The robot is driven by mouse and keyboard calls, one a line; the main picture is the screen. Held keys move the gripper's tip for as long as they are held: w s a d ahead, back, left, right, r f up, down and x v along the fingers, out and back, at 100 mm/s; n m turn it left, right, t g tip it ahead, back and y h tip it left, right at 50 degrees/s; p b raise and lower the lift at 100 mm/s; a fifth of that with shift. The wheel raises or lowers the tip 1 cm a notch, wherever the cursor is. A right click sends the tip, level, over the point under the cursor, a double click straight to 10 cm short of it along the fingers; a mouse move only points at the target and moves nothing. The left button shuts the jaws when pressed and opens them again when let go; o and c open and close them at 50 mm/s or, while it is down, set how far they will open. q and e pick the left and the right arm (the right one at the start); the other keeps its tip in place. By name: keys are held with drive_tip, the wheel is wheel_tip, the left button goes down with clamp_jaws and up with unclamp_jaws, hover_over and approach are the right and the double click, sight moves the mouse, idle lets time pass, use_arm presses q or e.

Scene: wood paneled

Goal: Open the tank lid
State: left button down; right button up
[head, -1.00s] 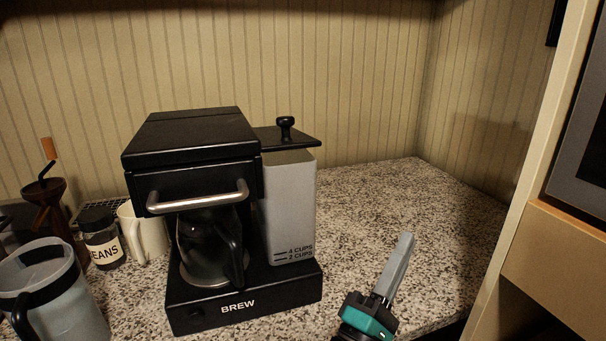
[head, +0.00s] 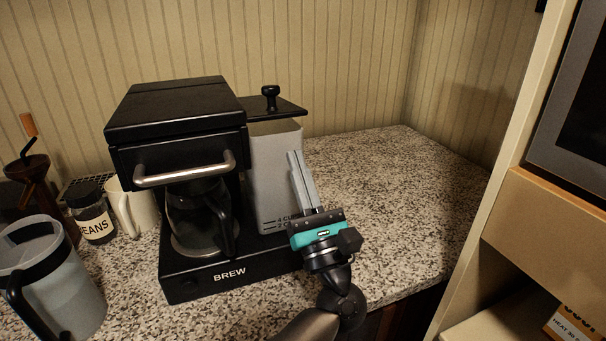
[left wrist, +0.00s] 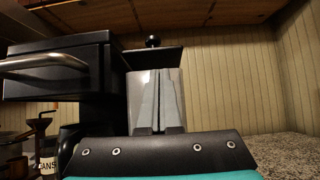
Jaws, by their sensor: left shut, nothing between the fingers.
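The coffee maker (head: 180,140) stands on the counter, with a grey water tank (head: 272,172) on its right side. The flat black tank lid (head: 285,110) with a round knob (head: 270,92) lies on top of the tank. My left gripper (head: 295,155) is shut and empty, its fingers pointing up in front of the tank, below the lid. In the left wrist view the fingers (left wrist: 158,75) overlap the tank, and the lid (left wrist: 160,55) and knob (left wrist: 152,41) show just above the fingertips. Contact with the tank cannot be told. My right gripper is out of view.
A grey pitcher (head: 60,280), a beans jar (head: 95,222), a white mug (head: 138,208) and a grinder (head: 35,175) stand left of the coffee maker. The granite counter (head: 400,200) on the right is clear. A cabinet (head: 545,235) borders it.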

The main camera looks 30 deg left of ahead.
sight(289, 138)
use_arm(q)
drive_tip(key=shift+p+x, duration=0.45)
drive_tip(key=shift+x, duration=2.25)
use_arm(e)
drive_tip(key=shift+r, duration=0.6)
use_arm(q)
drive_tip(key=shift+d, duration=0.1)
